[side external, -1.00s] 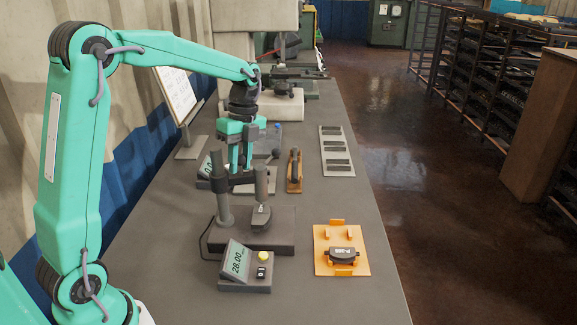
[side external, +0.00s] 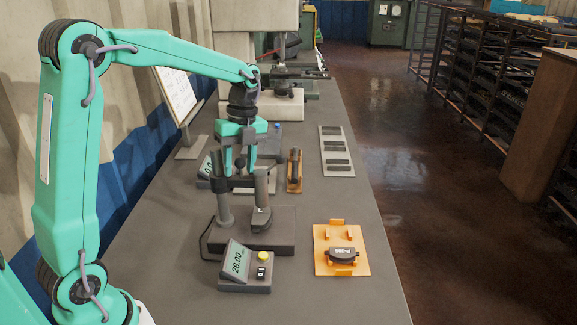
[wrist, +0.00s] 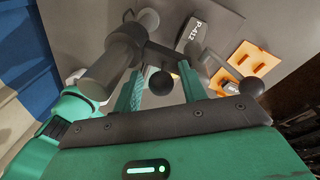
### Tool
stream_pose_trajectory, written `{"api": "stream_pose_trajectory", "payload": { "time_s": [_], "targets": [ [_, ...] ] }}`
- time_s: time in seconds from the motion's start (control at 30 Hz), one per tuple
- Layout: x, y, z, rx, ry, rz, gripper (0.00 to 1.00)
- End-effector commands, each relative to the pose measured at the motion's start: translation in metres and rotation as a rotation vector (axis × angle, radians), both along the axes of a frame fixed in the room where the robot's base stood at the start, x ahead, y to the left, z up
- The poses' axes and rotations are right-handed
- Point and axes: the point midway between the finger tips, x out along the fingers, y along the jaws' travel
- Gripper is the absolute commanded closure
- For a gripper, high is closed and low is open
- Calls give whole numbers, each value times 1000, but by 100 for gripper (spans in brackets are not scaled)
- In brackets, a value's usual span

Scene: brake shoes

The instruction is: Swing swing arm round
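The gauge stand (side external: 270,232) has a thick grey post (side external: 223,208) at its left and a shorter upright cylinder (side external: 261,187) at its right. The dark swing arm (wrist: 170,54) spans between them; in the side view my gripper partly covers it. A dark brake shoe (side external: 261,217) sits under the cylinder; its label reads P-412 in the wrist view (wrist: 194,36). My gripper (side external: 239,165) is above the swing arm, fingers apart and pointing down. In the wrist view a black ball knob (wrist: 160,83) shows between the fingers, with no clear contact.
A display (side external: 238,260) reading 28.00 stands in front, with a yellow button. An orange fixture (side external: 323,262) holding a shoe (side external: 344,256) is at the right. A second black ball (wrist: 251,87) is right of my fingers. Behind are an orange-based tool (side external: 294,172) and a slotted plate (side external: 345,169).

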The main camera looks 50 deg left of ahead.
Motion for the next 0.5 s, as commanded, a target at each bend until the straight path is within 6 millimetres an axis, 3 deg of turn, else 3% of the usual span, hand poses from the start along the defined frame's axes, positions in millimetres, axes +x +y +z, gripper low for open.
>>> {"api": "stream_pose_trajectory", "payload": {
  "time_s": [0.5],
  "targets": [
    [2,1,8,1,-2,2,56]
  ]
}}
